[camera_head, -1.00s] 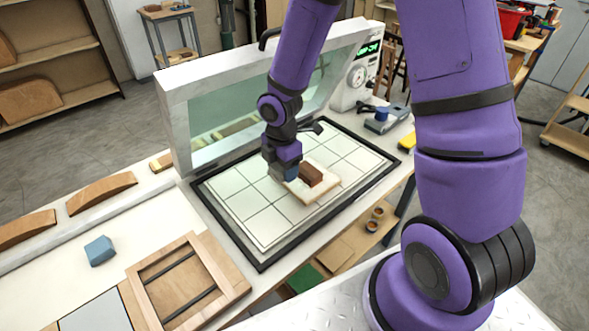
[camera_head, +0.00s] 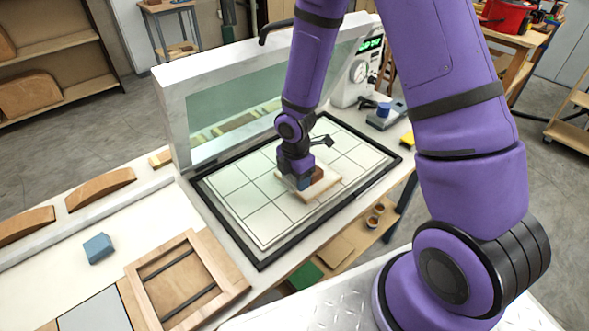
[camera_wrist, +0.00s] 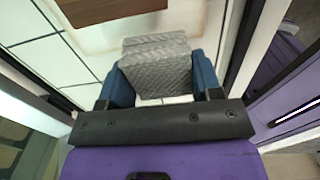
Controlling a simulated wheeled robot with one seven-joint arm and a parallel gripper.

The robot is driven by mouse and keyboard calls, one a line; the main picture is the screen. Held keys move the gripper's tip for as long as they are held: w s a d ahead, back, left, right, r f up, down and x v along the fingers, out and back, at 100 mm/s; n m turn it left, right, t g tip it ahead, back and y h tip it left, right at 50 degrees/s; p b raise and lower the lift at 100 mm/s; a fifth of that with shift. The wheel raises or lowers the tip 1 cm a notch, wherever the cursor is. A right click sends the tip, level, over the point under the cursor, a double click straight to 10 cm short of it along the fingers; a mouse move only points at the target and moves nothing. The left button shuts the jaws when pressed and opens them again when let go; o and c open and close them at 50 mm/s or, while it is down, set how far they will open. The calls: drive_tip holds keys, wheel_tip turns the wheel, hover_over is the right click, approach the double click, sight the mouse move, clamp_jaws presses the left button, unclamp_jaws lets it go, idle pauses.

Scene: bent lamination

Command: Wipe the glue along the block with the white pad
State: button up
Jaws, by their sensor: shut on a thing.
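The white pad (camera_wrist: 155,68), greyish and ribbed, is held between the two blue fingers of my gripper (camera_head: 304,184). In the head view the pad is hidden behind the fingers. The brown block (camera_head: 319,177) sits on a pale wooden board, partly covered by my gripper. In the wrist view the dark brown block (camera_wrist: 110,9) shows at the top edge, just beyond the pad. My gripper is low over the board, beside the block. I cannot tell whether the pad touches the block or board. No glue can be made out.
The pale board (camera_head: 325,194) lies on a white gridded platen (camera_head: 260,221) with a black frame. A raised clear-windowed lid (camera_head: 235,105) stands behind it. A wooden frame (camera_head: 229,277), a blue block (camera_head: 98,249) and curved wooden pieces (camera_head: 101,190) lie at left.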

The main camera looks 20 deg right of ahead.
drive_tip(key=shift+w+d+f, duration=0.2)
drive_tip(key=shift+w+f, duration=0.1)
drive_tip(key=shift+f, duration=0.35)
drive_tip(key=shift+w+d+f, duration=0.15)
drive_tip(key=shift+w+f, duration=0.15)
drive_tip(key=shift+f, duration=0.3)
drive_tip(key=w, duration=0.2)
drive_tip(key=w+a, duration=0.1)
drive_tip(key=w, duration=0.1)
drive_tip(key=shift+a, duration=0.15)
drive_tip(key=s, duration=0.1)
drive_tip(key=s+d, duration=0.1)
drive_tip(key=shift+s, duration=0.4)
drive_tip(key=shift+s+d, duration=0.25)
drive_tip(key=shift+s, duration=0.8)
drive_tip(key=shift+f, duration=0.3)
drive_tip(key=shift+w, duration=0.2)
drive_tip(key=shift+w+a+r, duration=0.1)
drive_tip(key=shift+w+a, duration=0.15)
drive_tip(key=shift+w, duration=0.4)
drive_tip(key=shift+w, duration=0.15)
drive_tip(key=shift+w+a, duration=0.25)
drive_tip(key=shift+w, duration=0.35)
